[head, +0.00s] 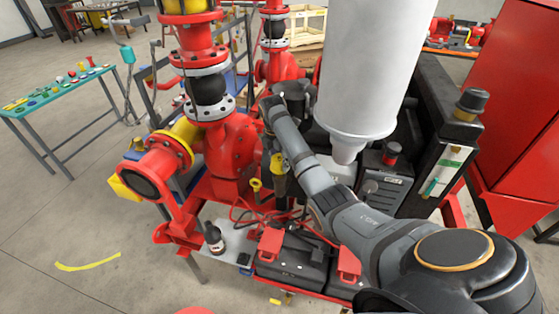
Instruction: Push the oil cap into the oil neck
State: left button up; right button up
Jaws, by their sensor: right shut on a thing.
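My right arm reaches in from the lower right, and its right gripper (278,168) points down between the red pump and the engine. The gripper is small and dark here, and its fingers are shut on a small yellow thing (279,160) that looks like the oil cap. The arm and fingers hide much of it. The oil neck cannot be made out; the spot under the fingers is cluttered and partly hidden, so I cannot tell whether cap and neck touch. A yellow loop handle (256,184) stands just left of the gripper. My left gripper is not in view.
The red pump (232,150) stands close left. Black batteries (290,262) with red clamps and cables lie in front. A dark bottle (213,238) stands on a grey plate. Open floor lies left.

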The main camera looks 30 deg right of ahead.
jog(key=shift+f, duration=1.75)
jog(key=o, duration=1.4)
jog(key=shift+c, duration=0.2)
jog(key=r, duration=0.5)
jog(key=a+r, duration=0.1)
jog(key=r, duration=0.1)
jog(key=shift+s+r, duration=0.1)
jog(key=shift+r, duration=0.2)
jog(key=shift+f, duration=0.1)
